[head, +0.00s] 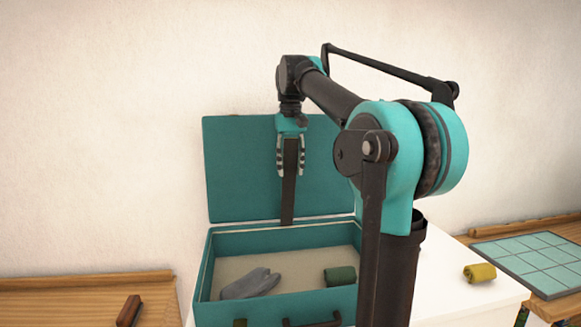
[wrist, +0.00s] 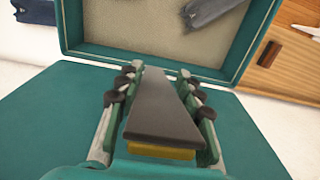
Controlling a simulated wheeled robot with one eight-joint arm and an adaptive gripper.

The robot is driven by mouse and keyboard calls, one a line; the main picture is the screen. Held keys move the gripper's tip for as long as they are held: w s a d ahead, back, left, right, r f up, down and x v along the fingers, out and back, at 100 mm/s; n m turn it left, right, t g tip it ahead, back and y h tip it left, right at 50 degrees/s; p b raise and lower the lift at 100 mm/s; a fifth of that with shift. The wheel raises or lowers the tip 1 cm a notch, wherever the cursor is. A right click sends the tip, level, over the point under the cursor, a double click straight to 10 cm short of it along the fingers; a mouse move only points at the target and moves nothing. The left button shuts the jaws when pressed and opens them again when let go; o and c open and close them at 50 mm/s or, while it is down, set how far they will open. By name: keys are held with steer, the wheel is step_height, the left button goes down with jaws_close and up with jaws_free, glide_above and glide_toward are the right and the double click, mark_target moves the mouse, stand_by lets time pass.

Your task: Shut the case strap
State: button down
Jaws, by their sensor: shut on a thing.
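The teal case (head: 285,240) stands open on a white table, with its lid (head: 235,165) raised against the wall. The dark strap (head: 288,200) hangs down in front of the lid's inner face. My gripper (head: 290,168) points down in front of the lid and is shut on the strap. The wrist view shows the strap (wrist: 160,118) between both fingers (wrist: 160,82), with a yellow strip under its near end. A dark handle (head: 312,321) and a small dark green piece (head: 240,322) show at the case's front, cut by the picture's bottom edge.
A grey cloth (head: 250,284) and a green roll (head: 340,275) lie in the case. A yellow roll (head: 479,272) lies on the white table (head: 450,300). A tiled board (head: 535,260) is at right. A brown block-like object (head: 129,310) lies on the wooden surface at left.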

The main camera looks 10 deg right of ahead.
steer(key=shift+s+f+t, duration=0.3)
steer(key=shift+s+t, duration=0.05)
steer(key=shift+s, duration=0.4)
steer(key=shift+s+f+t, duration=0.3)
steer(key=shift+s+t, duration=0.05)
steer(key=shift+s, duration=0.35)
steer(key=c, duration=1)
jaws_free()
steer(key=shift+o, duration=0.2)
step_height(320, 180, up, 12)
steer(key=s, duration=0.1)
steer(key=shift+s, duration=0.3)
